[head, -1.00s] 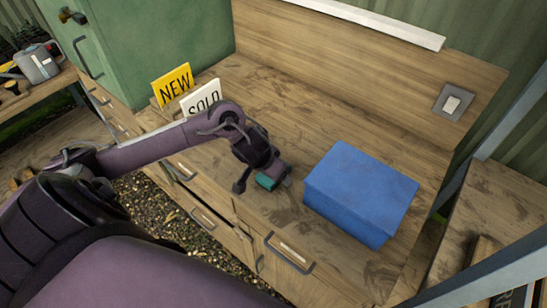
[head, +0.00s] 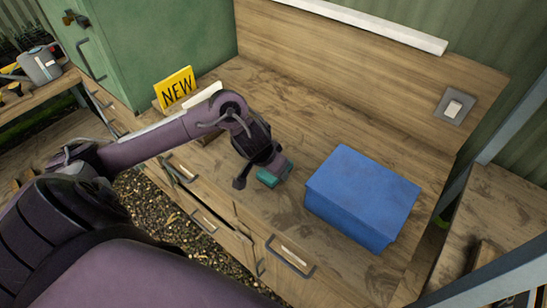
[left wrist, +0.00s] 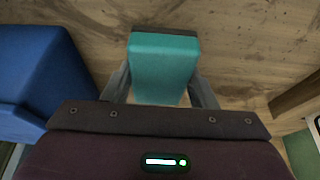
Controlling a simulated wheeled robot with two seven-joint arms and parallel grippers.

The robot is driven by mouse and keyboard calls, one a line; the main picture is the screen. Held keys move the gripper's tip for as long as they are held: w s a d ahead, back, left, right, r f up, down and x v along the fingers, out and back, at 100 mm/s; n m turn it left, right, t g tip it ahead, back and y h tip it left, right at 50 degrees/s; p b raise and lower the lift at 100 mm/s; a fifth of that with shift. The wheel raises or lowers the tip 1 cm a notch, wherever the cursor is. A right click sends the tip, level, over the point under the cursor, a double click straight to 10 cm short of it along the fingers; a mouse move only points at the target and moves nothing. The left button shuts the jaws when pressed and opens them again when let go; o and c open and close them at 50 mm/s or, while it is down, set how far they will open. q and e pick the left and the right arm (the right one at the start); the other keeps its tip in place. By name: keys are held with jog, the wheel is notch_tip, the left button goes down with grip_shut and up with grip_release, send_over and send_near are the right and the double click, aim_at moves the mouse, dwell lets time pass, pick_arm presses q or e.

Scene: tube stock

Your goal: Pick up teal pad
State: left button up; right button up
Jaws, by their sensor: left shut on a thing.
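The teal pad (head: 267,178) is a small block held between the fingers of my left gripper (head: 277,176), near the front of the wooden workbench. In the left wrist view the teal pad (left wrist: 163,65) fills the space between the two grey fingers (left wrist: 160,88), which are shut on its sides. Its far end is a darker brown. Whether its underside clears the bench top is hard to tell. My right gripper is in neither view.
A blue box (head: 362,195) stands on the bench just right of the gripper. A yellow NEW sign (head: 175,87) and a white sign (head: 203,95) stand behind my left arm. A green cabinet (head: 150,45) is at the back left. The bench's back middle is clear.

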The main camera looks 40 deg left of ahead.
pick_arm(q)
notch_tip(320, 180, up, 18)
jog(key=p, duration=0.7)
jog(key=shift+f+p, duration=0.2)
jog(key=shift+p, duration=0.2)
